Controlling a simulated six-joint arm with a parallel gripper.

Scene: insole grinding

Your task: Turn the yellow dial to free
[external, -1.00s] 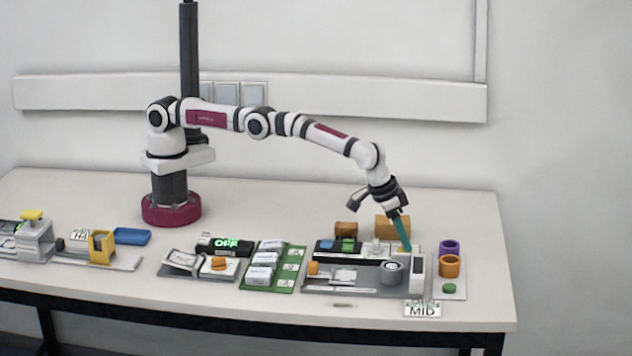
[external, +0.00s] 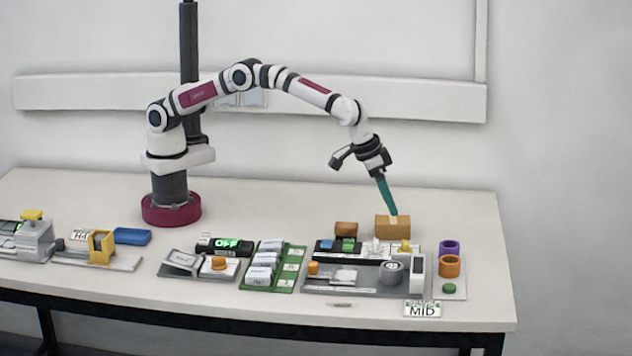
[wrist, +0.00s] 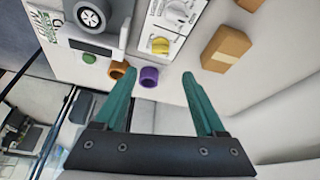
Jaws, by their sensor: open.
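The yellow dial (external: 404,246) sits on a white panel (wrist: 180,18) at the back right of the grinding station. In the wrist view the yellow dial (wrist: 160,45) shows uncovered beyond the fingertips, with small marks on the panel around it that are too small to read. My gripper (external: 393,214) is raised above and behind the dial, close to the brown block in the picture, and touches nothing that I can see. In the wrist view my gripper (wrist: 160,75) has its two teal fingers spread apart with nothing between them.
A brown block (external: 392,228) stands behind the panel. Purple (external: 449,247) and orange (external: 449,267) rings stand to the right, near a green button (external: 449,288). The table's right edge is near.

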